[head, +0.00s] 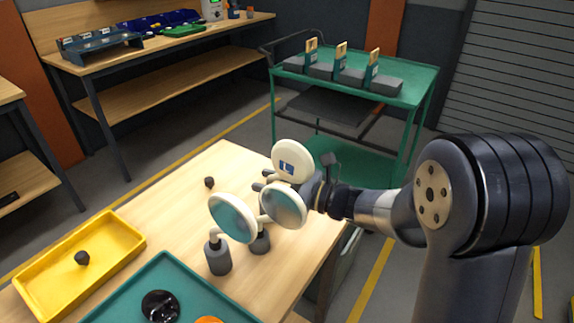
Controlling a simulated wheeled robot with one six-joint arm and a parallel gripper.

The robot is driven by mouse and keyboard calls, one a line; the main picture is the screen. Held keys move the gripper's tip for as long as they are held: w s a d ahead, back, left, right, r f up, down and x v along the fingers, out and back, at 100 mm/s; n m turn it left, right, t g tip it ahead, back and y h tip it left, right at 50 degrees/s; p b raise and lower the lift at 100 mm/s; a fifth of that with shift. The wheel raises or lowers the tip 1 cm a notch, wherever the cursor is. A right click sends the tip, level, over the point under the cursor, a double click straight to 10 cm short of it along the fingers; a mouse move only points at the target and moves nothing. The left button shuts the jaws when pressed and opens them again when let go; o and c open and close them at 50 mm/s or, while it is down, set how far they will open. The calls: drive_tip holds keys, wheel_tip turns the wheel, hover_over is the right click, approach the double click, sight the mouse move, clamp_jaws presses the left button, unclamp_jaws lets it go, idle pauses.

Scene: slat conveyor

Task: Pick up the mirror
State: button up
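A round mirror (232,220) with a cream rim stands tilted on a dark grey cylindrical base (218,259) on the wooden table. A second round mirror (284,206) is just right of it, beside my gripper, with a dark base (260,241) below. A cream disc (292,161) with a blue label is above and behind the second mirror; I cannot tell whether it is another mirror's back. My gripper (315,191) reaches in from the right, close to these discs. Its fingers are largely hidden, so I cannot tell its opening or any contact.
A yellow tray (118,233) with a dark knob (82,258) lies at the left. A teal tray (163,262) with black and orange items is in front. A small dark knob (209,182) stands on the bare table (215,163). A green cart (416,76) stands behind.

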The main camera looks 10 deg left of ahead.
drive_tip(key=shift+c, duration=0.2)
clamp_jaws()
idle(0.3)
